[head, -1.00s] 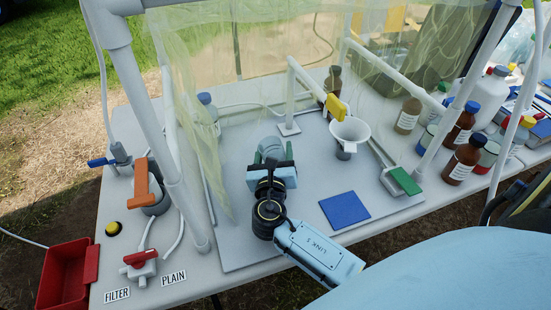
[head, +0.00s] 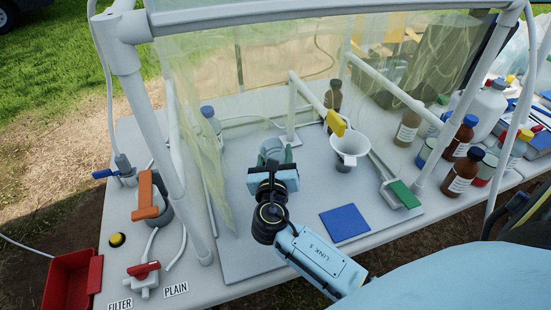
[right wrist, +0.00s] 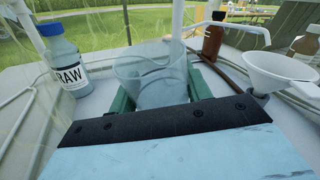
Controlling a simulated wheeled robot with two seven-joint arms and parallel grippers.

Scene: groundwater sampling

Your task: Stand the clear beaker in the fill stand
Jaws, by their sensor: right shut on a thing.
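The clear beaker (right wrist: 158,82) is upright between the green fingers of my right gripper (right wrist: 162,96) in the right wrist view. The gripper is shut on it. In the head view my right gripper (head: 276,155) is over the grey board inside the curtained frame, and its body hides most of the beaker. A white bent-pipe stand with a yellow lever (head: 335,123) rises just behind and right of the gripper; I cannot tell for sure that it is the fill stand. My left gripper is not in view.
A white funnel (head: 350,143) stands right of the gripper, near a green-handled tool (head: 404,194) and a blue mat (head: 344,223). A RAW bottle (right wrist: 63,58) stands left. Brown bottles (head: 463,170) line the right. A yellowish curtain (head: 205,160) hangs left.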

